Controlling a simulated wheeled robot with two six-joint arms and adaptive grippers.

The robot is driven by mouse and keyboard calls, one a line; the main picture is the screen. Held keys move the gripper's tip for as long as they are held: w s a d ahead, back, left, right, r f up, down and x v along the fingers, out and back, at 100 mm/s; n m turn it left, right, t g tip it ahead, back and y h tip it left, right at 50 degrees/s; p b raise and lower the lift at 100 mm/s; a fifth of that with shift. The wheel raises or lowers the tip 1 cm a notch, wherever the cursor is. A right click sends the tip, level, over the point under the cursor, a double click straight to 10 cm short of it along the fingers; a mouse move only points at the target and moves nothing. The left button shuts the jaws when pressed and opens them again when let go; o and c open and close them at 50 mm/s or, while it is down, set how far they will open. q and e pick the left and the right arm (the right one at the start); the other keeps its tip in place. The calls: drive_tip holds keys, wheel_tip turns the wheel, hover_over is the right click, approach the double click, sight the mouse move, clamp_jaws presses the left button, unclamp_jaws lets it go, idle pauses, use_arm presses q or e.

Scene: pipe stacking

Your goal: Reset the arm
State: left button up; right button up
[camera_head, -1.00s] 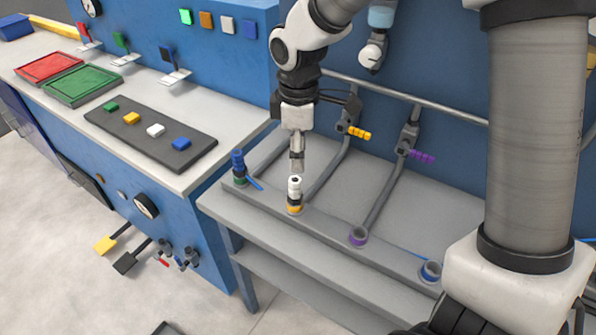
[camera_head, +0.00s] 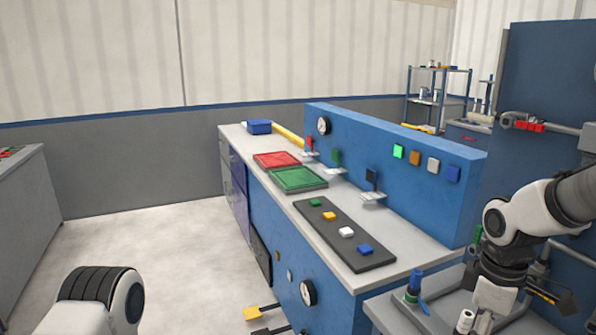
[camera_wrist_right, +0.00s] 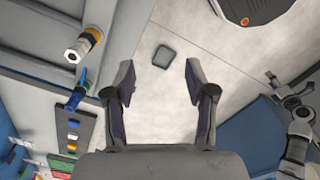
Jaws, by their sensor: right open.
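My right arm (camera_head: 520,225) comes in from the right edge in the head view, bent over the pipe bench, with its hand pointing down at the bottom right. A blue pipe piece (camera_head: 416,280) stands in a green socket. Part of my left arm (camera_head: 100,300) shows at the bottom left, its gripper out of view.
A blue workbench (camera_head: 360,300) holds a red tray (camera_head: 277,160), a green tray (camera_head: 298,180) and a dark board (camera_head: 365,255) with coloured blocks. The floor (camera_head: 150,240) left of it is clear. A dark square (camera_wrist_right: 164,57) lies on the floor.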

drive_tip(key=s+f+g, duration=0.4)
drive_tip(key=f, duration=0.8)
drive_tip(key=s+a+f+m+g, duration=0.1)
drive_tip(key=s+a+f+m, duration=0.15)
drive_tip(key=s+f, duration=0.95)
drive_tip(key=s+a+f+m+g, duration=0.1)
drive_tip(key=s+a+f+m, duration=0.15)
drive_tip(key=s+f, duration=0.9)
drive_tip(key=w+f+m+t, duration=0.1)
drive_tip(key=w+m+t, duration=0.4)
drive_tip(key=w+t, duration=0.1)
drive_tip(key=shift+w+d+m, duration=0.25)
drive_tip(key=shift+w+m, duration=0.15)
drive_tip(key=shift+w, duration=0.1)
